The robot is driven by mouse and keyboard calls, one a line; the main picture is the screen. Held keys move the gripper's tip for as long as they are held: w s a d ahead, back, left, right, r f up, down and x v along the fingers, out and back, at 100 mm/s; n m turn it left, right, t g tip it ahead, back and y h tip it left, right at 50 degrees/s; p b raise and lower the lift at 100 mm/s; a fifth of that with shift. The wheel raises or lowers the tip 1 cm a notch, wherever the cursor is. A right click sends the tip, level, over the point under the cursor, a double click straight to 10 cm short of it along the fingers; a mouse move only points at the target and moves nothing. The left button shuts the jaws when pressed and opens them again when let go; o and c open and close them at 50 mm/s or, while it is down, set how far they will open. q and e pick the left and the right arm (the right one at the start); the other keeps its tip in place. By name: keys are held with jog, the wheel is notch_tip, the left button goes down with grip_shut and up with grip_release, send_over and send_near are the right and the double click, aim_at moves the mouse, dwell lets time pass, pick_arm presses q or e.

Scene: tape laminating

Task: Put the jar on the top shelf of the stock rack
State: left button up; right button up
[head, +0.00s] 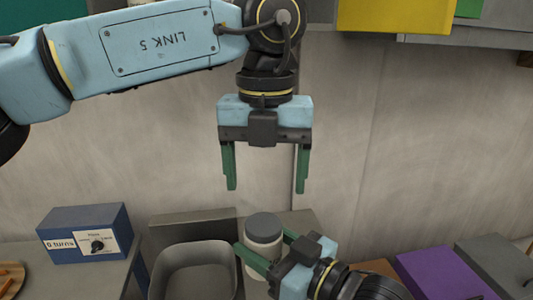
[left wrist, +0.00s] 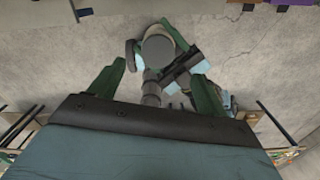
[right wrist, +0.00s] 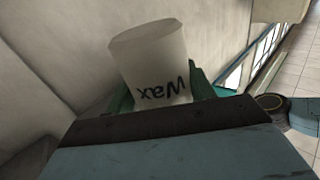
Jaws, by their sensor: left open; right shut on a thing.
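The jar (head: 263,240) is pale with a grey lid and is held upright in the head view. My right gripper (head: 264,246) is shut on it, one green finger on each side. In the right wrist view the jar (right wrist: 150,58) shows the word "Wax", upside down. My left gripper (head: 266,188) is open and empty, pointing down above the jar. The left wrist view shows the jar's lid (left wrist: 158,48) beyond the open left fingers. A grey shelf edge (head: 470,40) at the upper right may belong to the stock rack; most of it is out of view.
A yellow box (head: 395,14) sits on that shelf edge. Below are a grey bin (head: 160,270) left of the jar, a blue box with a dial (head: 85,235) farther left, and a purple box (head: 440,275) at right. The wall between is bare.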

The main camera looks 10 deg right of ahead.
aim_at(266, 223)
pick_arm(q)
notch_tip(266, 223, down, 9)
jog(key=shift+r, duration=0.1)
jog(key=shift+c, duration=0.4)
jog(key=c, duration=1)
jog(key=shift+d, duration=0.1)
jog(key=shift+c, duration=0.8)
pick_arm(e)
jog(key=o, duration=1.2)
